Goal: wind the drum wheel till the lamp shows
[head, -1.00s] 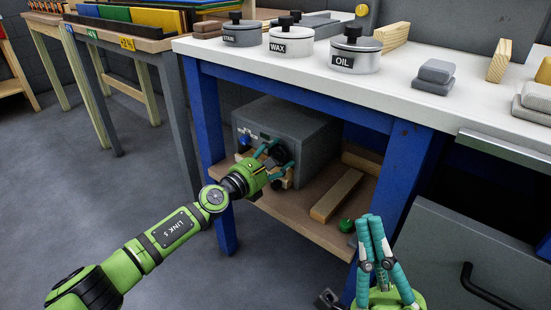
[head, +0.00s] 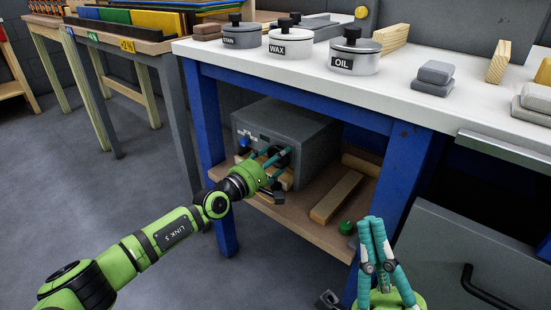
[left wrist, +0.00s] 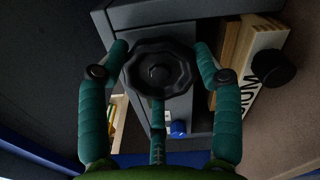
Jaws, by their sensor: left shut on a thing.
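The drum wheel is a black, lobed handwheel (left wrist: 160,70) on the front of a grey box (head: 312,135) on the bench's lower shelf. In the head view it is mostly hidden behind my left gripper (head: 272,160). In the left wrist view, the teal fingers of my left gripper (left wrist: 163,58) are closed around the wheel's rim. A blue knob (head: 245,141) is on the box front, and it shows in the left wrist view (left wrist: 178,128). I cannot make out a lit lamp. My right gripper (head: 370,221) is empty, its fingertips together, in front of the bench.
The blue bench leg (head: 208,125) stands left of the box. A wooden block (head: 336,197) and a small green object (head: 346,227) lie on the shelf (head: 290,215). Pots, including the oil pot (head: 354,55), stand on the bench top. Open floor lies at left.

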